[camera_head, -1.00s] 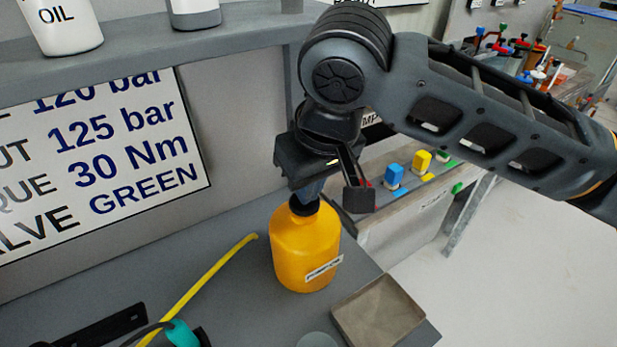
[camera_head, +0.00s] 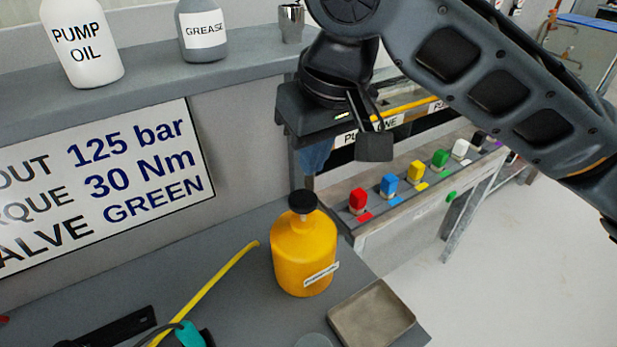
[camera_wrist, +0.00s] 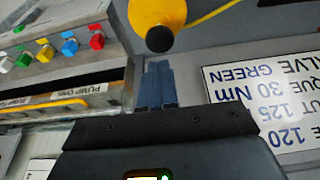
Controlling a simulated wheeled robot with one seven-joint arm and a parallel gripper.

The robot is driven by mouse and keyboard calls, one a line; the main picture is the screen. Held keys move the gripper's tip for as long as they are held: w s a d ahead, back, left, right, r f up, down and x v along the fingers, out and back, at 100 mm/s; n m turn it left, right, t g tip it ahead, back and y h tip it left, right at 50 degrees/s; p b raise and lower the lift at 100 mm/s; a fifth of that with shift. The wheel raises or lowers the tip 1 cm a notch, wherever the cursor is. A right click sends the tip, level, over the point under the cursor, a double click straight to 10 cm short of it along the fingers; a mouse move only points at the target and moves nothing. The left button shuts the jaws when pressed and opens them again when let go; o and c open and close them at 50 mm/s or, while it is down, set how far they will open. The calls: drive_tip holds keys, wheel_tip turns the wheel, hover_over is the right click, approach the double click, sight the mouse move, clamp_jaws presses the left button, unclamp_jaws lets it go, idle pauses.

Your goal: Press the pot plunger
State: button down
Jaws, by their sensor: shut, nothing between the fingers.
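The pot is a yellow bottle-shaped container (camera_head: 303,255) with a small label, standing upright on the grey bench. Its black plunger cap (camera_head: 302,202) sits on top and is fully visible. In the wrist view the yellow pot (camera_wrist: 157,12) and its black plunger (camera_wrist: 159,39) show at the top, beyond the fingertips. My gripper (camera_head: 316,160) is above the plunger, apart from it, with a clear gap between. Its blue fingers (camera_wrist: 157,85) lie together in the wrist view, shut and empty.
A shallow metal tray (camera_head: 371,314) lies to the right of the pot. A yellow hose (camera_head: 212,285) lies to its left. Behind stand a pump oil bottle (camera_head: 82,42) and a grease bottle (camera_head: 202,30) on a shelf. Coloured valves (camera_head: 388,185) line a panel at right.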

drive_tip(key=shift+v, duration=2.1)
drive_tip(key=s+a+f+m+t+y, duration=0.3)
drive_tip(key=a+f+y, duration=0.2)
drive_tip(key=a+y, duration=0.55)
drive_tip(key=s+d+f+m+t+h, duration=0.4)
drive_tip(key=s+d+f, duration=0.2)
drive_tip(key=d+f, duration=0.25)
drive_tip(key=s+d+f+m+t+h, duration=0.45)
drive_tip(key=s+d+f, duration=0.25)
drive_tip(key=d, duration=0.2)
drive_tip(key=s+d+r+n+h, duration=0.1)
drive_tip(key=s+d+n+h, duration=0.1)
drive_tip(key=s+d, duration=0.5)
drive_tip(key=s+d+r+n+h, duration=0.1)
drive_tip(key=s+d+n+h, duration=0.1)
drive_tip(key=s+d, duration=0.5)
drive_tip(key=s, duration=0.6)
drive_tip(key=shift+s+d+n, duration=0.3)
drive_tip(key=shift+n, duration=0.05)
